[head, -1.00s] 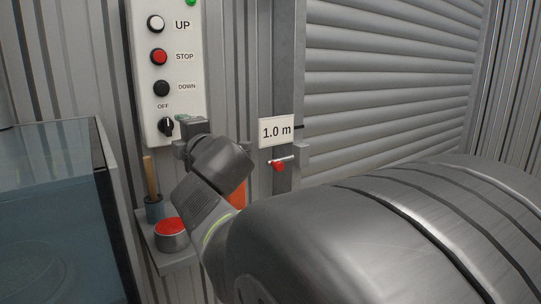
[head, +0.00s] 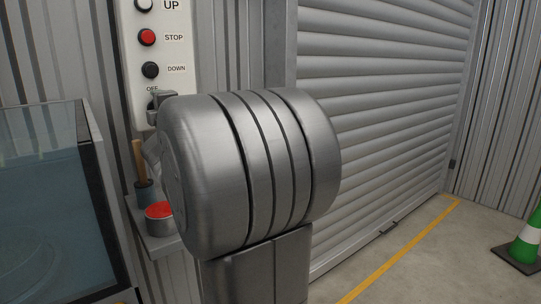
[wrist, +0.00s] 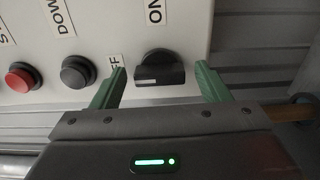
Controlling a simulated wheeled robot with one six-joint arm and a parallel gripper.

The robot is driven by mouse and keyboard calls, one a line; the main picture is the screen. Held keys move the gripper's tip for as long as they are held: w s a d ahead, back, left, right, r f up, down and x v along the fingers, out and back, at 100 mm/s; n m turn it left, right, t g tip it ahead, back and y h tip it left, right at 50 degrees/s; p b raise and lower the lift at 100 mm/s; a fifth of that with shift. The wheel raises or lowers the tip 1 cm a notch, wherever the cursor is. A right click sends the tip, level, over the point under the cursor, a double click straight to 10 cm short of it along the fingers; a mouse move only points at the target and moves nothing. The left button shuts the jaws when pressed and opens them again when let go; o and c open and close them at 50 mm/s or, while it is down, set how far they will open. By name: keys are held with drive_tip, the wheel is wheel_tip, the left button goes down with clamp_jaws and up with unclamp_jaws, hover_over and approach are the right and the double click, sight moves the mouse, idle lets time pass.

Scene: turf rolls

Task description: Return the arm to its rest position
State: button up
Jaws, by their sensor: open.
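The control panel (head: 183,50) has a black rotary knob (wrist: 160,70) at its bottom, below the DOWN button. In the wrist view the knob's white mark is at its left end, on the side of the OFF label; the ON label is above it. My gripper (wrist: 161,72) is open, with one green finger on each side of the knob. In the head view my large grey arm link covers the middle, and only a small part of my gripper shows by the knob.
A glass-sided case (head: 45,190) stands left. A roller shutter (head: 390,110) is behind my arm. A green-white cone (head: 524,245) stands right, beyond clear floor.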

idle(0.3)
drive_tip(key=p+v, duration=0.3)
drive_tip(key=v, duration=1.1)
drive_tip(key=w+a+m+p, duration=0.8)
drive_tip(key=w+m+p, duration=0.3)
drive_tip(key=m+p, duration=0.5)
drive_tip(key=shift+a+m+p, duration=0.2)
drive_tip(key=shift+m+p, duration=0.15)
drive_tip(key=shift+m, duration=0.35)
drive_tip(key=shift+w, duration=0.1)
idle(0.6)
